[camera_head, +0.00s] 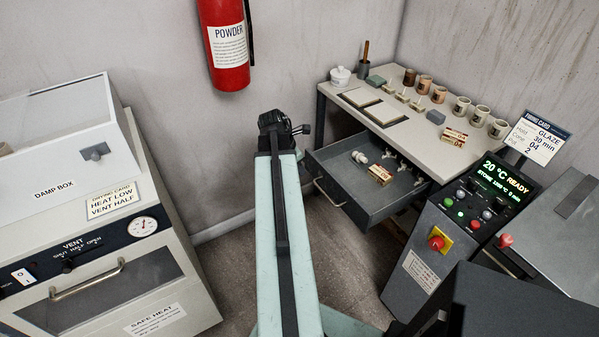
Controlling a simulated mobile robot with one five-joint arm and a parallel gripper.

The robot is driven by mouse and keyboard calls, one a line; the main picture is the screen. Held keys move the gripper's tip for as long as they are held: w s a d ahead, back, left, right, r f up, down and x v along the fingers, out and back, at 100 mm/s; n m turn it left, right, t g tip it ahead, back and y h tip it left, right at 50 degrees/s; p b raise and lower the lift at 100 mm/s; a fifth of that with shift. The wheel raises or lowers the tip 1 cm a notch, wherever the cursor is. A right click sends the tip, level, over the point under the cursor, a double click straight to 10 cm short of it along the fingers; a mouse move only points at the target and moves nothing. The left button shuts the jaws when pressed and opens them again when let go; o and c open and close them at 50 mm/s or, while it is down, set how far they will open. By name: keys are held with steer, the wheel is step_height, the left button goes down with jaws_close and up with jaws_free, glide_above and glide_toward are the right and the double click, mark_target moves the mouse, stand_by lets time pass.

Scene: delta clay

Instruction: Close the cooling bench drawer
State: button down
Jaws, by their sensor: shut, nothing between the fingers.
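The cooling bench drawer (360,210) is dark grey and stands pulled out from under the pale bench top (352,104). Its bar handle (327,193) is on the front panel, facing the lower left. Inside lie a small box marked 04 (380,174), a white knobbed piece (360,157) and several small pale pieces. My gripper (304,129) is at the far end of my pale green arm, left of the bench and above the drawer front in the picture. It is shut and empty, and looks apart from the handle. Its fingertips are small and dark here.
The bench top carries a white lidded jar (340,76), several cups and small boxes. A control panel (488,194) with a red button stands at the right, close to the drawer. A damp box (60,150) is at the left. Floor (235,255) shows between them.

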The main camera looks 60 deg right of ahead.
mark_target(313, 172)
steer(key=s+d+f+b, duration=0.2)
steer(key=d+f, duration=0.1)
steer(key=s+d+f+b, duration=0.1)
steer(key=d, duration=0.1)
steer(key=shift+s+f, duration=0.1)
steer(key=shift+f, duration=0.2)
